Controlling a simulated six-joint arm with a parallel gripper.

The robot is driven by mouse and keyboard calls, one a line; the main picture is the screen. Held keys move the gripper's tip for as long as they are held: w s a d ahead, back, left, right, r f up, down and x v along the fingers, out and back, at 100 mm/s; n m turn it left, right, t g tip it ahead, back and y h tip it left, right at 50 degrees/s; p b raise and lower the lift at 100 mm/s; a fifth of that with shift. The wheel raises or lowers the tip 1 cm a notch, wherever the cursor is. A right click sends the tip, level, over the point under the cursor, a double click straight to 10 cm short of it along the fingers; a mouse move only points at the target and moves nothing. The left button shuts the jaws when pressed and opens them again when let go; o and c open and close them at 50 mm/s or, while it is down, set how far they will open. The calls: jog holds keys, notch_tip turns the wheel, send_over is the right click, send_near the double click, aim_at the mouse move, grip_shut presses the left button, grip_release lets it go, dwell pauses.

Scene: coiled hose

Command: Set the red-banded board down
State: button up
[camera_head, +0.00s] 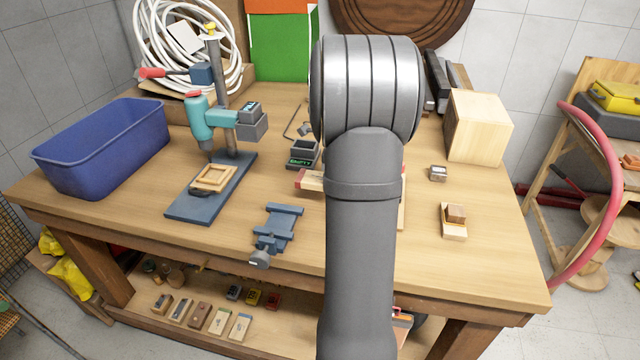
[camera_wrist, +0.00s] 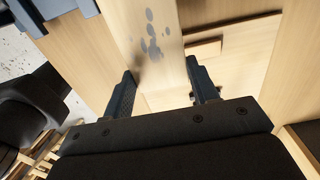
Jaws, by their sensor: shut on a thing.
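The red-banded board (camera_head: 308,182) is mostly hidden behind my arm in the head view; its red end shows at the arm's left side. In the wrist view a pale board with dark grey stains (camera_wrist: 152,38) runs between the two fingers of my gripper (camera_wrist: 162,88), which is shut on it. No red band shows in that view, but I take it to be the same board. My gripper is hidden behind my arm in the head view. I cannot tell whether the board touches the bench.
A blue-grey vise (camera_head: 279,230) sits at the bench's front, left of my arm. A teal drill press (camera_head: 215,118) and a blue bin (camera_head: 105,145) stand farther left. Small blocks (camera_head: 454,220) and a large wooden block (camera_head: 478,128) are on the right. Bare bench (camera_head: 490,240) shows at front right.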

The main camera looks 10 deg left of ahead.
jog(key=s+d+r, duration=0.1)
jog(key=d+r, duration=0.3)
jog(key=d, duration=0.2)
jog(key=w+r+n, duration=0.2)
jog(key=w+n, duration=0.3)
jog(key=n, duration=1.1)
jog(key=w+r+n, duration=0.3)
jog(key=w+n, duration=0.2)
jog(key=n, duration=1.1)
jog(key=s+f+n, duration=0.2)
jog(key=s+n, duration=0.2)
jog(key=n, duration=0.7)
jog(key=s+f+n, duration=0.3)
jog(key=n, duration=0.8)
jog(key=f, duration=0.9)
jog(key=shift+d+f, duration=0.25)
